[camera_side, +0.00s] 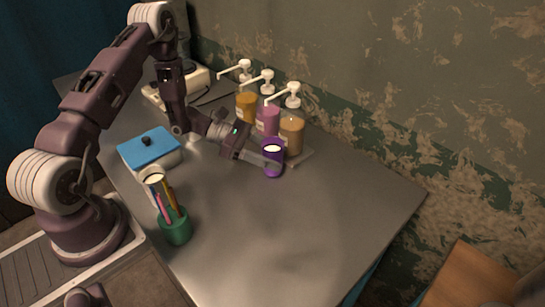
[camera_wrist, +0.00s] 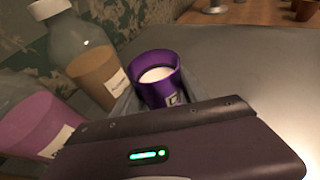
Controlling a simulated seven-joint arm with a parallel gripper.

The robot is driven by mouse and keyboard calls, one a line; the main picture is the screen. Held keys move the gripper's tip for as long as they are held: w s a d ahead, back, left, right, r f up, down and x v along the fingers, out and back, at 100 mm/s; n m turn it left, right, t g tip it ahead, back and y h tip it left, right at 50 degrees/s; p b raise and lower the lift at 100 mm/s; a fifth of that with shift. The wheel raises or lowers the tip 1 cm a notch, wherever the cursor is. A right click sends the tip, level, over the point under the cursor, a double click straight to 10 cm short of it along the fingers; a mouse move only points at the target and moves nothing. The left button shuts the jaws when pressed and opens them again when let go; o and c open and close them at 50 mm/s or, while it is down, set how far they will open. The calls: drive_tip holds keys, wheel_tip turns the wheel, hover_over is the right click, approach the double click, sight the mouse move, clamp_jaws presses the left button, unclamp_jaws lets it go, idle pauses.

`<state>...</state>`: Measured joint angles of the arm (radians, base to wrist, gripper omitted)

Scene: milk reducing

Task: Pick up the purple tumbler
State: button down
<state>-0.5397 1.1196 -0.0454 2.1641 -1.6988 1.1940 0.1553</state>
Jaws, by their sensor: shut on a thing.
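The purple tumbler (camera_side: 272,163) stands upright on the metal table beside the pump bottles. It has a pale white filling, seen from above in the wrist view (camera_wrist: 170,90). My gripper (camera_side: 270,160) reaches in low from the left, with its fingers around the tumbler and shut on it. In the wrist view the gripper body covers the lower part of the picture and hides most of the fingers. I cannot tell whether the tumbler's base touches the table.
Several pump bottles, such as the tan one (camera_side: 291,135) and the pink one (camera_side: 267,120), stand close behind the tumbler. A blue-lidded container (camera_side: 150,148) and a green pen cup (camera_side: 175,228) stand to the left. The table (camera_side: 330,220) is clear at front and right.

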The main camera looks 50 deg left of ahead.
drive_tip(key=shift+r, duration=0.45)
wheel_tip(320, 180, up, 2)
drive_tip(key=shift+r, duration=0.2)
drive_tip(key=d, duration=0.5)
drive_tip(key=w+d, duration=0.1)
drive_tip(key=d, duration=0.5)
drive_tip(key=w+d, duration=0.1)
drive_tip(key=d, duration=0.5)
drive_tip(key=shift+d, duration=0.15)
drive_tip(key=s+a+r+n+t, duration=0.1)
drive_tip(key=s+a+r, duration=0.2)
drive_tip(key=a, duration=0.6)
drive_tip(key=s+a+r, duration=0.4)
drive_tip(key=a, duration=0.5)
drive_tip(key=g, duration=0.1)
hover_over(273, 145)
drive_tip(key=s, duration=0.2)
wheel_tip(273, 145, down, 2)
drive_tip(key=f, duration=0.1)
drive_tip(key=shift+m, duration=0.5)
drive_tip(key=shift+a+f, duration=0.15)
drive_tip(key=shift+f, duration=3.1)
drive_tip(key=shift+f, duration=0.55)
